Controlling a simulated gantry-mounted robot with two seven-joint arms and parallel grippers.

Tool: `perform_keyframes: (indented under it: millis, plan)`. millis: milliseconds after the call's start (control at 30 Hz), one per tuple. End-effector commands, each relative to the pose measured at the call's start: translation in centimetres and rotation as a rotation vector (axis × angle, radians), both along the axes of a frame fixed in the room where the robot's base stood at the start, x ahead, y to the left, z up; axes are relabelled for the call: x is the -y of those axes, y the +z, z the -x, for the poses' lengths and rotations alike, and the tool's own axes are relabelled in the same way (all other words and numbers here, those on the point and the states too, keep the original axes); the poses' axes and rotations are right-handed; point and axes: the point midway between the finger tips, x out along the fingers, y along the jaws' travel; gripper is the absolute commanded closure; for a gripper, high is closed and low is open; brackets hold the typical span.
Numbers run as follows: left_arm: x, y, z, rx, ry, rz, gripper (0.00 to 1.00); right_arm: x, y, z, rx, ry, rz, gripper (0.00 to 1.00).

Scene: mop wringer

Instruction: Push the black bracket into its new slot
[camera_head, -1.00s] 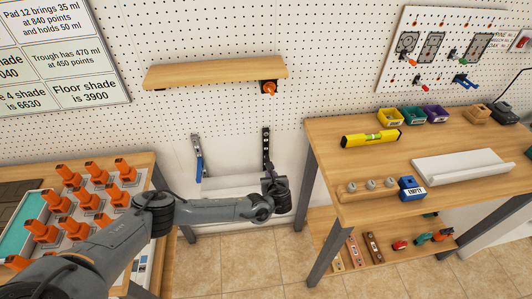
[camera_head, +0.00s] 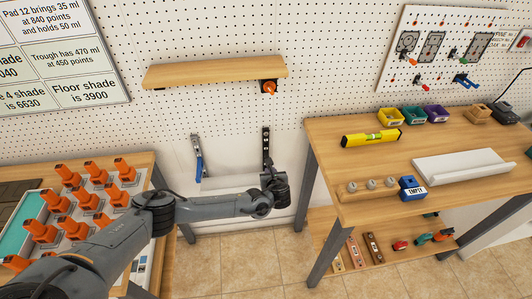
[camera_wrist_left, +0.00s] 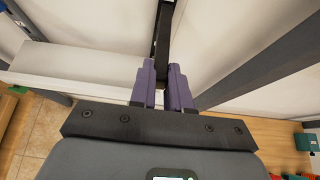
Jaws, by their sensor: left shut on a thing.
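The black bracket (camera_head: 266,144) stands upright against the pegboard's lower part, below the wooden shelf. My left gripper (camera_head: 270,172) is at its lower end. In the left wrist view, the purple fingers of that gripper (camera_wrist_left: 163,82) are shut on the black bracket (camera_wrist_left: 163,40), which runs up and away between them. The bracket's lower end is hidden by the gripper in the head view. I cannot tell how its far end meets the board. My right gripper is not in view.
A blue bracket (camera_head: 197,160) hangs to the left. A wooden shelf (camera_head: 215,73) with an orange-knobbed part (camera_head: 269,87) is above. A workbench (camera_head: 360,190) stands close on the right; a left table (camera_head: 150,200) holds several orange pieces. The wall between the brackets is clear.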

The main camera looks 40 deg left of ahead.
Motion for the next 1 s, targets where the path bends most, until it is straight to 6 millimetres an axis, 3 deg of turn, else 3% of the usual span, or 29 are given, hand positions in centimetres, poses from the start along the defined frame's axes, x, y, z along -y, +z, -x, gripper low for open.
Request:
perform_keyframes:
  millis: [667, 700, 800, 867, 1000]
  plan:
    - [-0.26, 0.09, -0.18, 0.002, 0.002, 0.000, 1.00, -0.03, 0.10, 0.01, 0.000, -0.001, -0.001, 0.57]
    - [-0.24, 0.06, -0.17, 0.002, 0.002, 0.000, 0.77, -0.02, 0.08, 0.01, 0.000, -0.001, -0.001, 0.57]
    - [-0.24, 0.06, -0.16, 0.002, 0.002, 0.000, 0.62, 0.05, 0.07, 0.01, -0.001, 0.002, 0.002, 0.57]
    - [-0.23, 0.05, -0.16, 0.001, 0.001, -0.001, 0.53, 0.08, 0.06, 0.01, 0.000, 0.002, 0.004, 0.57]
    - [-0.22, 0.03, -0.15, 0.001, 0.001, -0.001, 0.53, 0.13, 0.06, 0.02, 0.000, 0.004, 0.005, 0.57]
